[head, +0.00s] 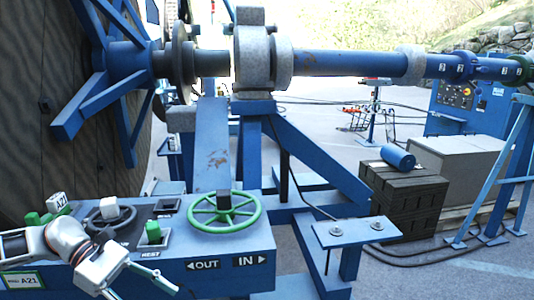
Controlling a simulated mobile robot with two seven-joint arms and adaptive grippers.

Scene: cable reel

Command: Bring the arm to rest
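My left arm comes in from the lower left, in front of the blue control console (225,262). My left gripper (148,285) points to the lower right, close to the console's front face. I see nothing clearly held. On the console top, a label reading REST (150,254) lies beside a green knob (153,232) on a square plate. A green handwheel (224,210) and a dark handwheel (108,214) are behind. My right gripper is not in view.
A large wooden reel (45,105) and a blue shaft (350,65) rise behind. A blue bracket plate (355,232) juts out to the right. Dark crates (402,200) stand farther back.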

